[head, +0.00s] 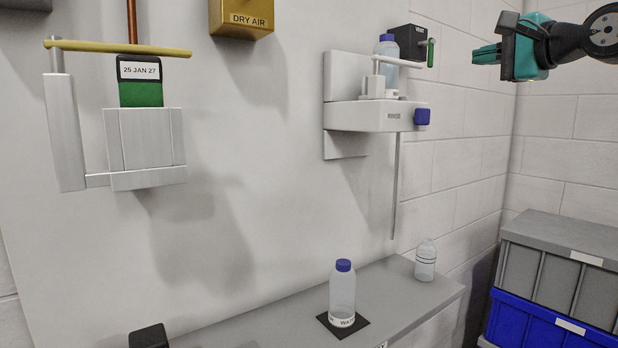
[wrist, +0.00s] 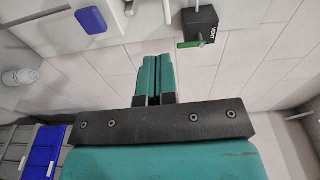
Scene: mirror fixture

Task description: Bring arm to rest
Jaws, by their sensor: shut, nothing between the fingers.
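My gripper (head: 484,54) is at the top right of the head view, teal and black, raised well above the shelf and pointing left. Its two teal fingers (wrist: 153,78) lie together in the wrist view with nothing between them. Part of my arm runs out of the head view at the right edge. The gripper is apart from the wall fixtures and touches nothing that I can see.
A white wall bracket (head: 345,117) with a blue knob (head: 422,117) holds a bottle (head: 386,75); a black box (head: 405,42) with a green lever (head: 430,53) is beside it. Bottles stand on the grey shelf (head: 410,300). Grey and blue crates (head: 545,328) stand at lower right.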

